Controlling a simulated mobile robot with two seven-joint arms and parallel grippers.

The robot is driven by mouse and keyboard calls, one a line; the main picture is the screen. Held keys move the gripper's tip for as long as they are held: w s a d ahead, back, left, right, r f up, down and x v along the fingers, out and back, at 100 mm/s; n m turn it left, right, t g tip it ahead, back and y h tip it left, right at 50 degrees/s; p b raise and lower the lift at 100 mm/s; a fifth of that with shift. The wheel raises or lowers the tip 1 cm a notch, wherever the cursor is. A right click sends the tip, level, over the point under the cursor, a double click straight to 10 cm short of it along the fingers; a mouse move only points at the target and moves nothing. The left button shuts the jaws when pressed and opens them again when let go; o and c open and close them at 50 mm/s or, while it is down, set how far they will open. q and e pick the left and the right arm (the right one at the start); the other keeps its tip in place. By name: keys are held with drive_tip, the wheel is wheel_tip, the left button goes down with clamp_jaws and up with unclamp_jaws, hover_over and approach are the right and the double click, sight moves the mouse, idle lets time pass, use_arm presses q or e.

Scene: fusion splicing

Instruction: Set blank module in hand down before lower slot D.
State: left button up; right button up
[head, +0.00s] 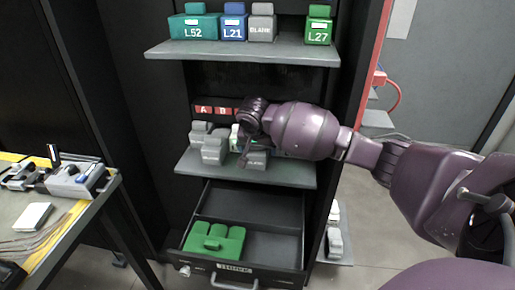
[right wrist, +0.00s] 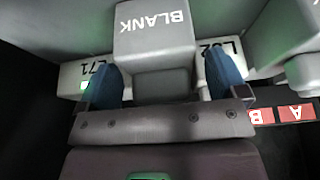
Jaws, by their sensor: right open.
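The grey blank module (head: 257,161) stands on the lower shelf (head: 190,168), near its front edge. In the right wrist view the blank module (right wrist: 155,42) shows its lettering upside down, between my two blue fingertips. My right gripper (right wrist: 165,82) is open, with a finger on either side of the module; I cannot tell whether they touch it. In the head view my right gripper (head: 250,143) is right above and behind the module, partly hidden by its own wrist. Red slot labels (head: 213,110) show A and B; the D label is hidden behind my arm. My left gripper is out of view.
Grey modules (head: 209,143) stand to the left on the lower shelf. The upper shelf (head: 240,50) holds modules L52, L21, a blank and L27. Below, an open drawer (head: 300,235) sticks out with a green piece (head: 214,240) inside. A workbench (head: 62,235) stands at left.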

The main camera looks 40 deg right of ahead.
drive_tip(key=p+v, duration=0.2)
drive_tip(key=v, duration=0.4)
drive_tip(key=shift+w+d+r, duration=0.1)
drive_tip(key=shift+r, duration=0.1)
drive_tip(key=shift+s+a+r+p, duration=0.25)
drive_tip(key=shift+r+p, duration=0.05)
drive_tip(key=shift+r, duration=0.15)
drive_tip(key=shift+f, duration=0.1)
